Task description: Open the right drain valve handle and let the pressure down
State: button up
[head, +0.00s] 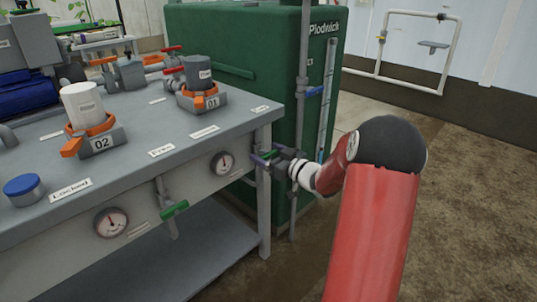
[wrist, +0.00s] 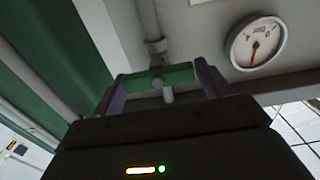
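The right drain valve handle (wrist: 181,74) is a green bar below a grey pipe in the wrist view, lying crosswise. My gripper (wrist: 162,71) has its two purple fingers spread, one at each end of the bar. I cannot tell whether they touch it. In the head view my gripper (head: 265,157) is at the bench's right front corner, and the right valve is mostly hidden behind it. The right gauge (head: 222,164) is left of my gripper; it also shows in the wrist view (wrist: 257,42), its red needle pointing nearly straight down.
The left drain valve has a green handle (head: 174,210) beside the left gauge (head: 110,222). A bench leg (head: 264,200) stands close to my gripper. The green Plodwick tank (head: 255,60) is just behind it. Open floor (head: 475,170) lies to the right.

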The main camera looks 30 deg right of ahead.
jog(key=c, duration=0.7)
jog(key=shift+f+n+b, duration=0.1)
jog(key=shift+n+b, duration=0.2)
jog(key=shift+b, duration=0.25)
jog(key=n+b, duration=0.1)
jog(key=b, duration=0.1)
jog(key=n+b, duration=0.1)
jog(key=shift+a+f+n+b, duration=0.15)
jog(key=shift+f+n+b, duration=0.05)
jog(key=shift+n+b, duration=0.15)
jog(key=n+b, duration=0.2)
jog(key=b, duration=0.1)
jog(key=n+b, duration=0.3)
jog(key=shift+s+a+f+b, duration=0.1)
jog(key=shift+a+f+b, duration=0.05)
jog(key=shift+b, duration=0.2)
jog(key=n+b, duration=0.4)
jog(key=n, duration=0.1)
jog(key=shift+a, duration=0.1)
jog(key=shift+n+b, duration=0.45)
jog(key=shift+n, duration=1.9)
